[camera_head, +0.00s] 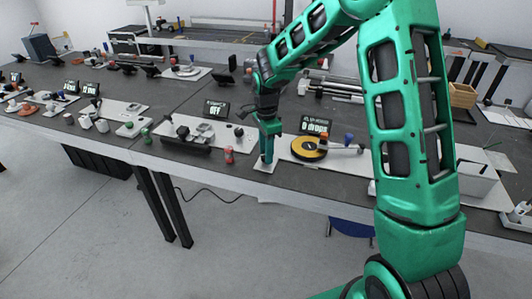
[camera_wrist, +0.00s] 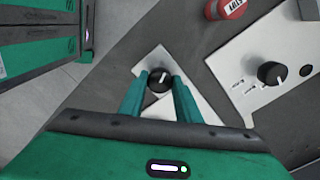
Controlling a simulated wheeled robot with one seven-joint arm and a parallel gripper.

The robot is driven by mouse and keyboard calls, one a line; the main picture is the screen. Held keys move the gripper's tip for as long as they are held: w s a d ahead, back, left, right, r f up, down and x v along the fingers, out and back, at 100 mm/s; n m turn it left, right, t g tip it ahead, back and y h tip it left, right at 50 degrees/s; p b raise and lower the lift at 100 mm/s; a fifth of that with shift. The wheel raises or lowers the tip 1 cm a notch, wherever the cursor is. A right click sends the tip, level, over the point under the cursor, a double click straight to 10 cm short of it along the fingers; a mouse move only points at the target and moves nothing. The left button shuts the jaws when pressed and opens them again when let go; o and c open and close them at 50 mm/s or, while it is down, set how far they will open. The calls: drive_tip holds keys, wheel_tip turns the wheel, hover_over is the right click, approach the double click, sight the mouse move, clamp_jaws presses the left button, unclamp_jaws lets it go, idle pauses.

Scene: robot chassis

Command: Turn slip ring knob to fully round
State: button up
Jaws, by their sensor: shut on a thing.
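A black round knob (camera_wrist: 159,80) with a white pointer line stands on a small white plate (camera_wrist: 155,58) in the wrist view. The white line points up and slightly right. My gripper (camera_wrist: 159,84) has its two green fingers on either side of this knob, shut on it. In the head view my gripper (camera_head: 266,158) points straight down over the small white plate (camera_head: 264,169) near the table's front edge. There the knob is hidden by the fingers. I cannot tell whether this is the slip ring knob, as no label is readable.
A second black knob (camera_wrist: 271,73) sits on a larger white panel (camera_wrist: 245,60) to the right. A yellow and black disc (camera_head: 308,148) lies to the right, near a display (camera_head: 315,125). Floor is open in front.

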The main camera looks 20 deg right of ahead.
drive_tip(key=m, duration=0.5)
drive_tip(key=shift+m, duration=0.3)
drive_tip(key=m, duration=1)
drive_tip(key=shift+m, duration=3.1)
drive_tip(key=o, duration=1.1)
drive_tip(key=shift+c, duration=0.2)
